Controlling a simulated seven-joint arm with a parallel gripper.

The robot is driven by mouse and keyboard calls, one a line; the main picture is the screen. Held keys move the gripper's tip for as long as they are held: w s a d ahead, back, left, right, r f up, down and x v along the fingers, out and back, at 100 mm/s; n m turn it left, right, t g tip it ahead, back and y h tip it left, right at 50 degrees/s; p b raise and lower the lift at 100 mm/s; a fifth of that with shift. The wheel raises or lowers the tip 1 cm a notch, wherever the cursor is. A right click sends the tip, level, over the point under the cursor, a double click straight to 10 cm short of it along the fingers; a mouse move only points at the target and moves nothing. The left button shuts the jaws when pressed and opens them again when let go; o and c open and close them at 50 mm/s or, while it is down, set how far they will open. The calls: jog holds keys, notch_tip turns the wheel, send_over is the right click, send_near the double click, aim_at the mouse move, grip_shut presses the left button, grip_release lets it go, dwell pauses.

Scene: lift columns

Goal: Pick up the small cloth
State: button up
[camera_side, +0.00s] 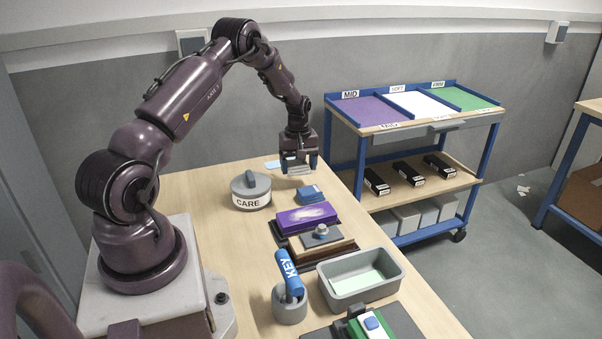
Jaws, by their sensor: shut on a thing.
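My gripper (299,166) points down over the far end of the wooden table. I cannot tell whether the piece touches the table. A flat light blue piece (272,164) shows on the table just left of the gripper; its kind is unclear at this size.
A grey lidded pot marked CARE (251,192) and a small blue block (311,193) stand nearby. Closer are a purple-topped block (306,217), a grey tray (396,283) and a blue KEY handle (288,272) in a holder. A shelf cart (467,122) stands right.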

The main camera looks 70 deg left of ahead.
jog(key=s+d+r, duration=0.8)
jog(key=s, duration=0.1)
jog(key=shift+d, duration=0.2)
